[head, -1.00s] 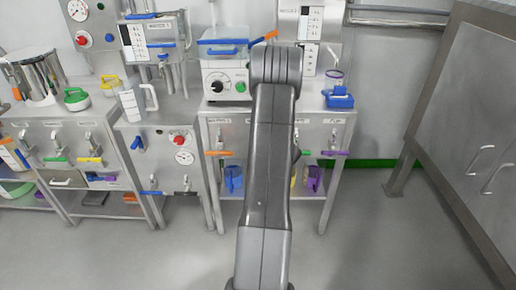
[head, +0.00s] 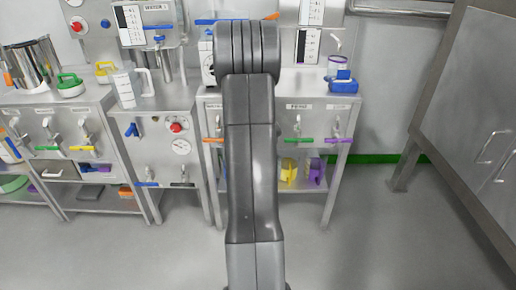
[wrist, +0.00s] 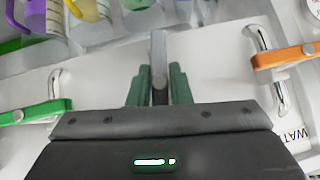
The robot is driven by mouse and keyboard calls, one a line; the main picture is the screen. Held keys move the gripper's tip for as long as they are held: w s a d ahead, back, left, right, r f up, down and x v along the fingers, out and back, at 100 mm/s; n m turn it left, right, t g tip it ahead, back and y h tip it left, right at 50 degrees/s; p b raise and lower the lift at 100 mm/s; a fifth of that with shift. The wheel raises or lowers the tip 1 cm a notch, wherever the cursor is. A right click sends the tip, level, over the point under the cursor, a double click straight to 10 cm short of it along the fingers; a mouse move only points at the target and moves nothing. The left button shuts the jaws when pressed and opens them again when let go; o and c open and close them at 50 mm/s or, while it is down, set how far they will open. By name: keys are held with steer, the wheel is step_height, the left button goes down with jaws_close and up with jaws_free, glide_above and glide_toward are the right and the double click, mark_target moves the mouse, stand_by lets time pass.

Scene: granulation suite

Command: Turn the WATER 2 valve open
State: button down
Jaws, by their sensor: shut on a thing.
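In the wrist view my gripper (wrist: 159,85) has its green fingers closed around a grey metal bar (wrist: 158,50), which looks like a valve lever. It stands between a valve with an orange handle (wrist: 288,56) on the right and one with a green handle (wrist: 35,112) on the left. A partly cut-off label starting "WAT" (wrist: 292,136) is near the orange handle; the held valve's label is hidden. In the head view the orange handle (head: 212,140) and green handle (head: 299,140) show on the bench front. My arm hides the gripper and the held valve there.
A purple handle (head: 337,140) is at the bench's right. Yellow (head: 289,170) and purple (head: 314,168) jugs stand on the shelf below. A panel with a red button (head: 176,127) is left. A grey cabinet (head: 475,110) stands right; floor between is clear.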

steer(key=shift+w+f+n+h+b, duration=0.2)
steer(key=shift+n+h+b, duration=0.15)
steer(key=shift+b, duration=2.85)
steer(key=shift+s+r+h+b, duration=0.15)
steer(key=shift+r+h+b, duration=0.15)
steer(key=shift+b, duration=1.4)
steer(key=shift+f, duration=0.1)
steer(key=c, duration=1.3)
jaws_free()
steer(key=shift+s, duration=0.15)
steer(key=p+v, duration=0.4)
steer(key=v, duration=0.9)
steer(key=shift+s+r, duration=0.1)
steer(key=shift+r, duration=0.3)
steer(key=shift+f, duration=0.1)
